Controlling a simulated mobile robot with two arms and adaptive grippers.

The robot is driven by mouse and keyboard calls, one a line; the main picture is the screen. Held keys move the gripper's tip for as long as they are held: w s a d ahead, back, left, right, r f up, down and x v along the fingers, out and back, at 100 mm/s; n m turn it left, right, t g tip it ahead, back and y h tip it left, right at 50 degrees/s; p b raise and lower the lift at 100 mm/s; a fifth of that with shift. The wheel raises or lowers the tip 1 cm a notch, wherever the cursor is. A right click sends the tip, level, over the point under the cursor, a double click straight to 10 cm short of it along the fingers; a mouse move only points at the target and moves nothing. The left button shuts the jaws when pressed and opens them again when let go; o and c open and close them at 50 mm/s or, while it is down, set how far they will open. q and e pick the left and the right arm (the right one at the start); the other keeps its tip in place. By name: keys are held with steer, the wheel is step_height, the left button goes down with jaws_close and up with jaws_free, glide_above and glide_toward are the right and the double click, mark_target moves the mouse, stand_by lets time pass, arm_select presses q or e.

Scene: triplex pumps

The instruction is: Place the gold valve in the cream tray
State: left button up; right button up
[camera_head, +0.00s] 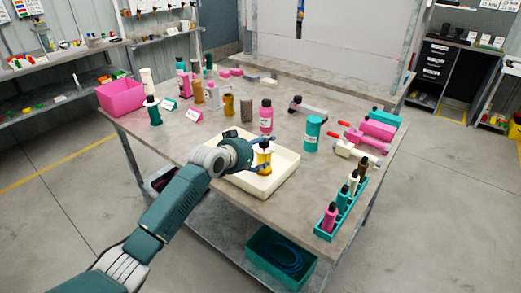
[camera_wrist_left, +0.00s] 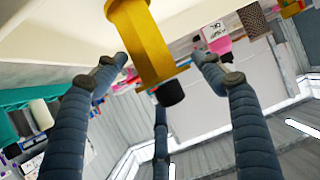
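The gold valve (camera_head: 264,161) stands in the cream tray (camera_head: 284,178) at the middle front of the table. In the left wrist view the valve (camera_wrist_left: 142,40) shows as a gold body with a dark knob, against the pale tray (camera_wrist_left: 60,28). My left gripper (camera_head: 257,153) is over the tray at the valve. In the wrist view its fingers (camera_wrist_left: 160,82) are spread around the valve's knob end, and they look apart from it. The gripper hides part of the valve and tray in the head view. My right gripper is not in view.
A pink bottle (camera_head: 266,117) and a teal canister (camera_head: 312,134) stand behind the tray. A teal rack of bottles (camera_head: 343,212) is at the right edge. A pink bin (camera_head: 121,96) is at the back left. Bare table lies left of the tray.

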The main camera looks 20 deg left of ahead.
arm_select(q)
steer(key=shift+r, duration=0.1)
steer(key=shift+s+r, duration=0.1)
steer(key=v, duration=1.1)
steer(key=shift+s+a+r, duration=0.1)
steer(key=shift+s+r, duration=0.15)
steer(key=shift+s, duration=0.05)
